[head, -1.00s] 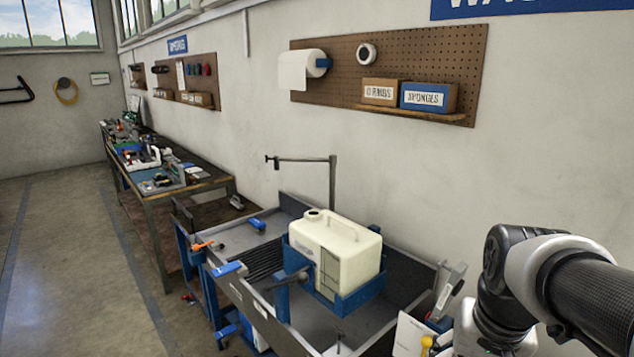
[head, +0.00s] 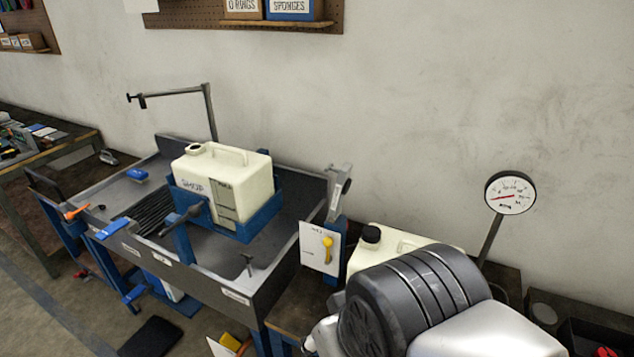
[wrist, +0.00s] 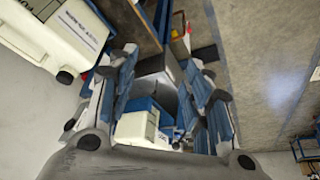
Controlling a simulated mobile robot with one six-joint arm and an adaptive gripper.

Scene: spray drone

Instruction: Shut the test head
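No part is clearly marked as the test head, and I cannot tell for sure which one it is. A grey hinged-looking fitting (head: 338,190) stands up at the right end of the wash trough (head: 245,300); whether it is open or shut is unclear. A thin grey arm on a post (head: 175,93) rises behind the trough. My gripper (wrist: 160,75) shows in the wrist view with its two blue-padded fingers apart and nothing between the pads. The head view does not show it; my arm fills the lower right there.
A cream tank (head: 225,185) sits in a blue cradle (head: 262,220) over the trough. A cream jug with a black cap (head: 371,234) stands right of it, partly behind my arm. A round gauge (head: 510,193) is farther right. A white card (head: 316,248) carries a yellow piece.

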